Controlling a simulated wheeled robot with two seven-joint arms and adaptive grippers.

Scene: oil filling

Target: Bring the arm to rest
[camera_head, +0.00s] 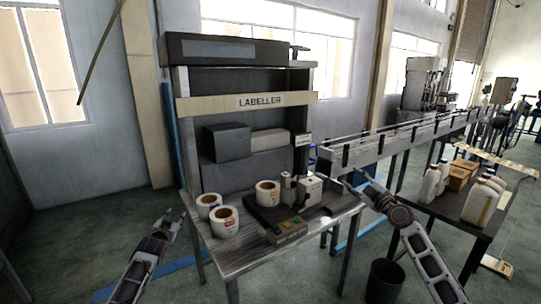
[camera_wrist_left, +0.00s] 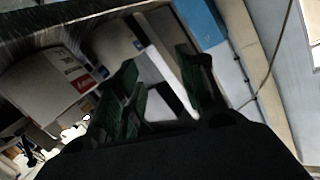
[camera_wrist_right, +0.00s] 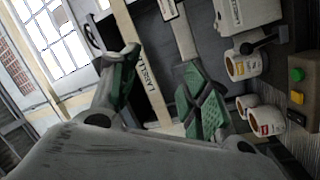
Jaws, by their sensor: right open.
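My left gripper (camera_head: 174,215) is raised over the floor left of the labeller table in the head view. In the left wrist view its green-padded fingers (camera_wrist_left: 158,68) stand apart with nothing between them. My right gripper (camera_head: 362,184) is in front of the table's right end, near the conveyor. In the right wrist view its fingers (camera_wrist_right: 160,85) are apart and empty. Both arms reach up from the bottom of the head view, and neither gripper appears to touch anything.
The labeller table (camera_head: 232,258) carries label rolls (camera_head: 224,220) and a labelling device (camera_head: 283,230). A conveyor (camera_head: 400,138) runs back to the right. White jugs (camera_head: 480,202) and brown boxes (camera_head: 459,175) stand on a dark table at right. A black bin (camera_head: 384,280) is on the floor.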

